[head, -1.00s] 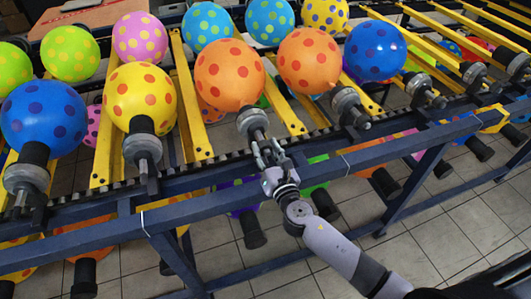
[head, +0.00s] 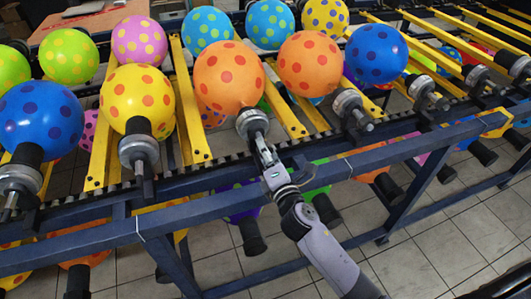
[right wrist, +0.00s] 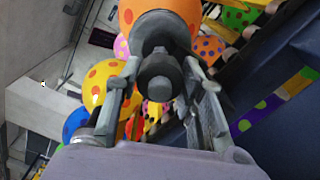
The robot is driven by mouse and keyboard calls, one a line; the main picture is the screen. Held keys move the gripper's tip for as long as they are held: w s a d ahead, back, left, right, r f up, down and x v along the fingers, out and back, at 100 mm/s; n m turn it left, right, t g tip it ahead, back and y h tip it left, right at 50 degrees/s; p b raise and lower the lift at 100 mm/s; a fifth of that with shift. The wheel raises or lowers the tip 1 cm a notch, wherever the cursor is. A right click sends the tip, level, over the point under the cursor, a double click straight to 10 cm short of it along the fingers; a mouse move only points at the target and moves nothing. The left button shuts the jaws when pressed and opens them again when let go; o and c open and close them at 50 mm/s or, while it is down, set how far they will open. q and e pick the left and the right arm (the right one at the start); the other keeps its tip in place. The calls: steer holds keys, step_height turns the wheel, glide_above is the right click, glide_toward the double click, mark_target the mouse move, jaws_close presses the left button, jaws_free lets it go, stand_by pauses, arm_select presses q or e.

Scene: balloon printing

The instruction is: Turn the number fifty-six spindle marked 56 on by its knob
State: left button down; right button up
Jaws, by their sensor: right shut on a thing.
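The spindle (head: 251,122) is a grey round holder with a dark knob, under an orange balloon with red dots (head: 228,78). Its number is not readable in either view. My right gripper (head: 261,142) is at the front end of this spindle, shut on its knob. In the right wrist view the dark knob (right wrist: 160,77) lies between the two fingers of the gripper (right wrist: 163,88), with the orange balloon (right wrist: 160,14) behind it. The knob is mostly hidden by the gripper in the head view. My left gripper is not in view.
Neighbouring spindles carry a yellow balloon (head: 137,98) to the left and another orange balloon (head: 310,62) to the right. A dark blue rail (head: 190,210) runs below the gripper in front of the rack. Yellow bars (head: 189,100) stand between the spindles.

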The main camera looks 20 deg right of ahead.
steer(key=shift+m, duration=0.8)
steer(key=o, duration=1.1)
steer(key=shift+o, duration=0.2)
steer(key=s, duration=1.2)
steer(key=shift+d, duration=0.2)
